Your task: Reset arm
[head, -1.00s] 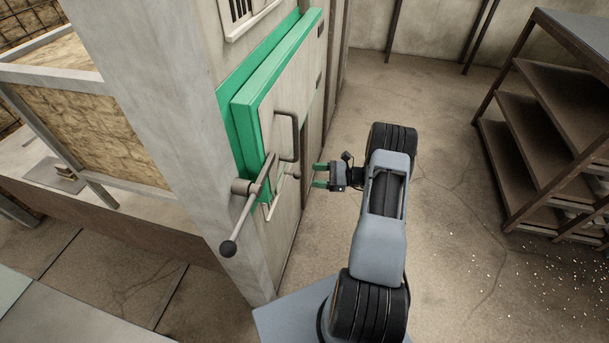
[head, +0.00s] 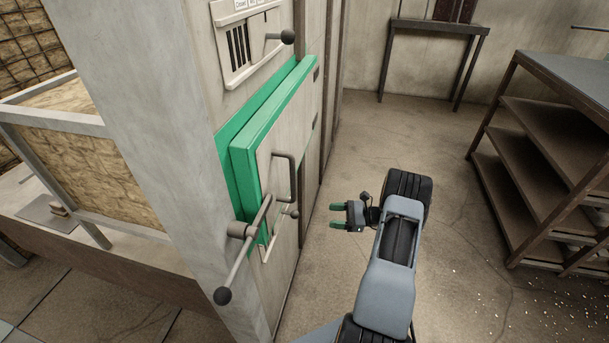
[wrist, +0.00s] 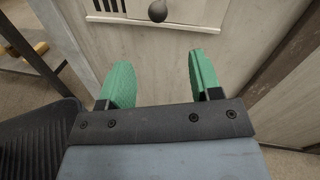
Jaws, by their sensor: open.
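My gripper (head: 336,216) has green fingers spread apart with nothing between them. It is to the right of the furnace-like cabinet door (head: 270,160), clear of it, in the head view. The gripper points left toward the cabinet. In the wrist view the two green fingers (wrist: 157,82) stand apart in front of a pale panel, with a dark ball knob (wrist: 157,11) beyond them at the top. My arm is folded, reaching up from the bottom of the head view.
The green-edged door carries a lever with a ball end (head: 222,296) and a bar handle (head: 289,178) that jut out. A slotted panel (head: 245,40) with a knob is above. A metal shelf rack (head: 545,125) stands right. A small table (head: 435,28) is behind. Floor between is open.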

